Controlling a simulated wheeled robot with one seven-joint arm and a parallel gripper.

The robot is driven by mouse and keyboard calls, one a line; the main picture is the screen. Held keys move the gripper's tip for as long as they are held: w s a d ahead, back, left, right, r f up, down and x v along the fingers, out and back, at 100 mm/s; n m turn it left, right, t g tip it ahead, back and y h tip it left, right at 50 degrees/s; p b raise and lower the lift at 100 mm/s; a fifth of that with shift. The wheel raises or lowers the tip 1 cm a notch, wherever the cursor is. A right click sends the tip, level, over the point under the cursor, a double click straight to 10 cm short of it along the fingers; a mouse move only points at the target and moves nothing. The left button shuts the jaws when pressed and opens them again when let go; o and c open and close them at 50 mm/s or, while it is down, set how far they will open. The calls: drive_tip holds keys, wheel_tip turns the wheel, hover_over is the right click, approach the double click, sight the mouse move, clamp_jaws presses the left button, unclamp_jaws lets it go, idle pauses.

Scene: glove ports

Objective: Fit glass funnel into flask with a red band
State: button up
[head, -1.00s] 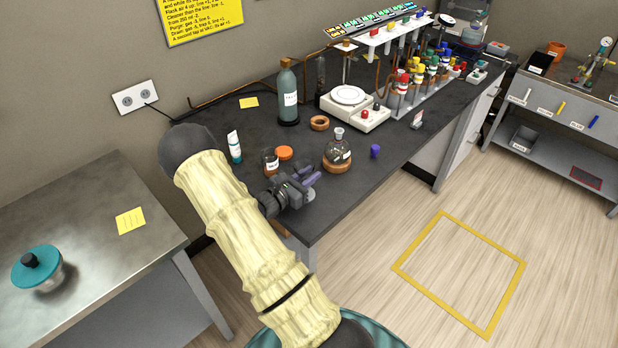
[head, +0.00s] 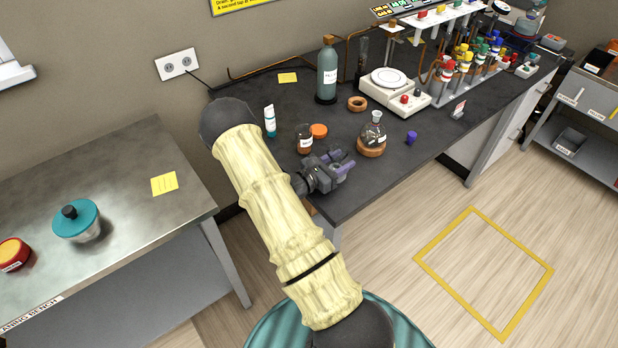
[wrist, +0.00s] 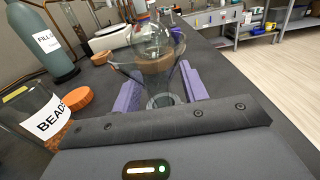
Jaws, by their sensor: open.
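My gripper (head: 342,168) is low over the front edge of the dark bench, with its purple fingers apart in the wrist view (wrist: 160,95). A clear glass shape, apparently the funnel (wrist: 160,100), shows between the fingers; I cannot tell whether they touch it. I cannot make the funnel out in the head view. A round clear flask (head: 375,128) with a white label stands upright in a cork ring (head: 371,148), beyond and to the right of my gripper. The flask shows behind the glass shape in the wrist view (wrist: 153,38). I cannot make out a red band on it.
A jar labelled BEADS (wrist: 40,120) and an orange lid (head: 319,131) lie close to the left of my gripper. A purple cap (head: 411,137) is right of the flask. A grey-green bottle (head: 327,75), an empty cork ring (head: 357,104) and a balance (head: 395,90) stand behind.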

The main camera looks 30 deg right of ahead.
drive_tip(key=s+a+b, duration=0.1)
drive_tip(key=a+b, duration=0.1)
drive_tip(key=a, duration=1.4)
drive_tip(key=shift+s+a, duration=0.15)
drive_tip(key=shift+a, duration=0.25)
drive_tip(key=s+a+r+m+g+y, duration=0.1)
drive_tip(key=s+a+m+g+y, duration=0.15)
drive_tip(key=s+m+y, duration=0.3)
drive_tip(key=s+a+m+g+y, duration=0.1)
drive_tip(key=s+m+g+y, duration=0.25)
drive_tip(key=s, duration=0.25)
drive_tip(key=a+r+m+t+y, duration=0.7)
drive_tip(key=a+m+y, duration=0.2)
drive_tip(key=shift+w+a+r+m, duration=0.2)
drive_tip(key=shift+a+r+m, duration=0.1)
drive_tip(key=shift+m, duration=0.1)
